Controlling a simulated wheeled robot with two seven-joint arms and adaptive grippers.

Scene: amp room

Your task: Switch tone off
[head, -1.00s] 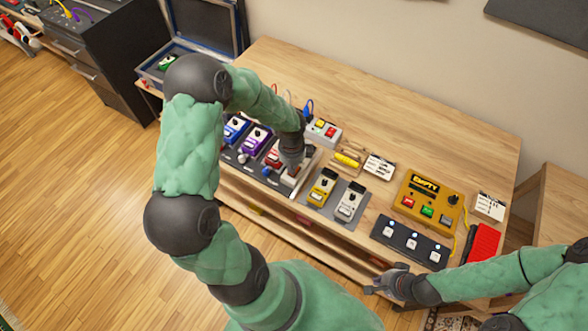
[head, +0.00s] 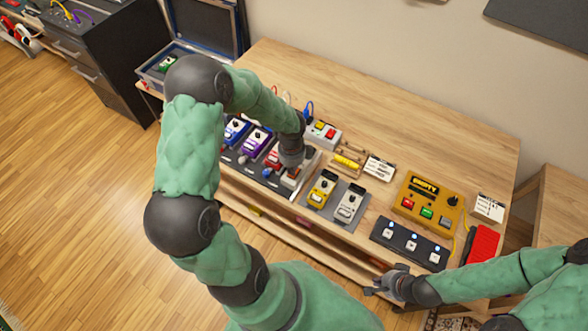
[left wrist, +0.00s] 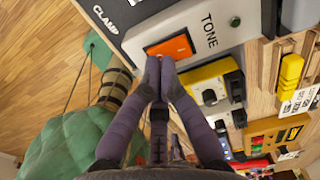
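The tone unit (left wrist: 205,35) is a light grey box lettered TONE, with an orange rocker switch (left wrist: 172,48) in a dark frame. A small dark green round spot (left wrist: 235,21) shows on its face. My left gripper (left wrist: 160,68) has its fingertips together, empty, right at the switch's lower edge; I cannot tell whether they touch it. In the head view my left gripper (head: 291,160) is over the tone unit (head: 291,179) and hides part of it. My right gripper (head: 376,286) hangs by the bench's front edge; its fingers are too small to judge.
Blue (head: 235,130) and purple (head: 255,138) pedals stand left of the gripper; yellow (head: 322,187) and white (head: 349,203) pedals stand right. A yellow EMPTY box (head: 430,202) and a three-switch board (head: 410,243) are farther right. The back of the wooden bench (head: 400,115) is clear.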

